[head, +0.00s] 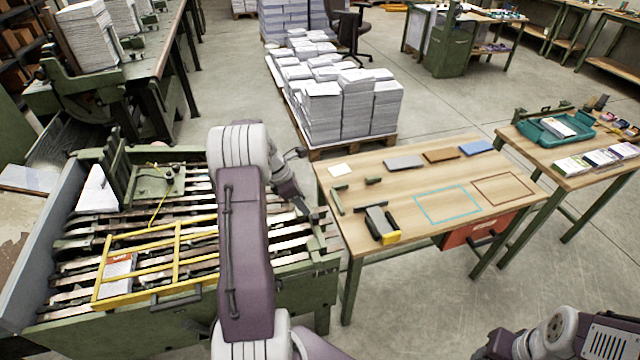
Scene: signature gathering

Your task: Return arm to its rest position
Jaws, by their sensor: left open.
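My left arm rises from the bottom centre, bends at a white joint and comes down to my left gripper (303,208). The gripper is open and empty, over the right edge of the green slatted machine (325,262), beside the left edge of the wooden table (330,232). It is small and dark in the picture, and I cannot see whether it touches anything. Part of my right arm shows in the bottom right corner, and its fingers cannot be made out.
The table bears a grey-and-yellow tool (381,224), a grey block (403,162), a brown block (440,156) and a blue block (476,147). A yellow frame (177,255) lies on the machine. Paper stacks (325,112) stand behind. A side table holds a teal tray (530,133).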

